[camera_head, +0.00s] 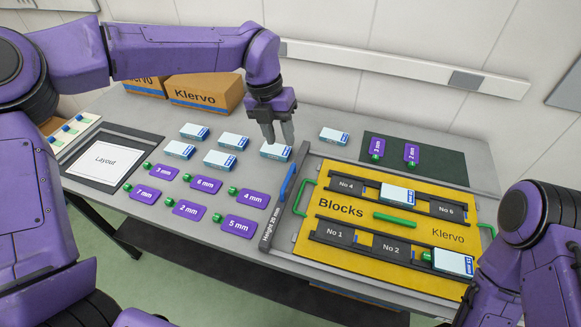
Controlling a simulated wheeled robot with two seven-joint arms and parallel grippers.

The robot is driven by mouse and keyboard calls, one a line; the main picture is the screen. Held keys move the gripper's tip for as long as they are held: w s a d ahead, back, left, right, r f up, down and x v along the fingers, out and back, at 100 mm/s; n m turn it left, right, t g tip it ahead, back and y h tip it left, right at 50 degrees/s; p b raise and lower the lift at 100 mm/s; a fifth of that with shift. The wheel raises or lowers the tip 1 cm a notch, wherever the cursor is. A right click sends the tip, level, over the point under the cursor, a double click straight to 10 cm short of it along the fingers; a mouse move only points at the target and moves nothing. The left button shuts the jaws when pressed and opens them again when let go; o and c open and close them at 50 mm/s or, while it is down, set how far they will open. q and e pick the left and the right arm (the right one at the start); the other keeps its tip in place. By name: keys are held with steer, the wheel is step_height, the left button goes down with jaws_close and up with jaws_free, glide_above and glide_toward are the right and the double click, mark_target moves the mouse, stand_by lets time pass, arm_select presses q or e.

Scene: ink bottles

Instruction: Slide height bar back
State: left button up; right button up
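The height bar (270,229) is a dark grey bar marked "Height 20 mm", running along the left side of the yellow Blocks board (345,235). A blue handle (288,183) stands on its upper part. My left gripper (279,140) points down above and behind the handle, apart from it. Its two fingers have a gap between them with nothing held, and they overlap the view of a small white-and-blue box (273,153). My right arm is at the lower right; its gripper's fingers cannot be made out.
Several white-and-blue boxes (221,159) and purple thickness tags (238,224) lie left of the bar. A green mat (440,165) with two tags is behind the board. Klervo cartons (205,93) stand at the back. The Layout sheet (107,160) lies far left.

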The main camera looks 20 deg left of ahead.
mark_target(290, 172)
arm_select(q)
steer(key=f, duration=0.3)
steer(key=d+f+p, duration=0.1)
steer(key=f, duration=0.2)
steer(key=d+f+p, duration=0.1)
steer(key=f, duration=0.3)
steer(key=shift+w, duration=0.15)
steer(key=shift+w+f, duration=0.1)
steer(key=shift+f, duration=0.25)
jaws_close()
